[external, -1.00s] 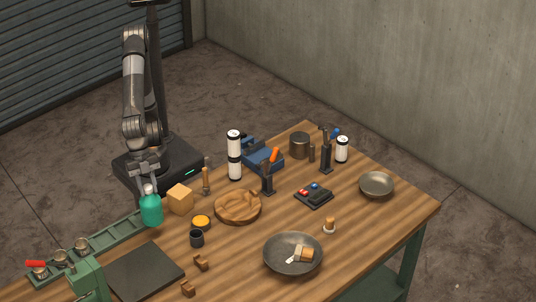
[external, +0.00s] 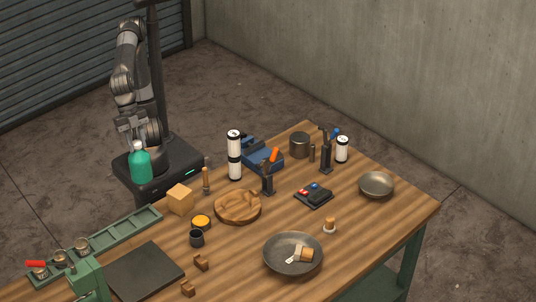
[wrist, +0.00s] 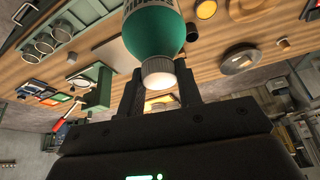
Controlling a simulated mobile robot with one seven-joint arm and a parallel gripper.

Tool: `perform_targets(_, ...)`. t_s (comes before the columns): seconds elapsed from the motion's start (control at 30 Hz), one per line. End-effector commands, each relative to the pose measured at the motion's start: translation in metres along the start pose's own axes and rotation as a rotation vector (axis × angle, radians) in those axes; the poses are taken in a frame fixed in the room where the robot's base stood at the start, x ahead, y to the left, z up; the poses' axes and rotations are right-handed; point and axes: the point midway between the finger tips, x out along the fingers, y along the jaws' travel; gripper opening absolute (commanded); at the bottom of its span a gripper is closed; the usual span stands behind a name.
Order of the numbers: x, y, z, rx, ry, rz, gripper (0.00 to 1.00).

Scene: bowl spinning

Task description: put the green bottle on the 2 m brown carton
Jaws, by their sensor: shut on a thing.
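The green bottle (external: 140,165) has a white cap and hangs upright below my gripper (external: 136,140) in the external view. My gripper is shut on its top. The bottle is clear of the table and appears in front of my base. In the wrist view, the green bottle (wrist: 153,30) with its white cap lies between the fingers of my gripper (wrist: 160,82). A small tan box (external: 180,199) stands on the table's near-left side, right of and below the bottle in the picture. I cannot tell if it is the brown carton; no other carton is clear.
The wooden table (external: 350,240) holds a green rack (external: 125,235), a black mat (external: 146,271), a wooden bowl (external: 238,208), a dark pan (external: 292,253) and a white cylinder (external: 234,155). Bare floor (external: 60,165) lies left of my base.

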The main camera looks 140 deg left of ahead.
Motion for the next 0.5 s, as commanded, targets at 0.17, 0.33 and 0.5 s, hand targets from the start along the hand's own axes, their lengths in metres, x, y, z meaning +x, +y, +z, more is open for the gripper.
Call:
perform_targets(0.17, -0.025, -0.017, 0.012, -0.023, 0.004, -0.005, 0.00)
perform_targets(0.33, -0.029, -0.026, 0.016, -0.029, 0.001, -0.007, 0.00)
perform_targets(0.5, -0.013, -0.045, 0.011, -0.031, -0.003, -0.008, 0.00)
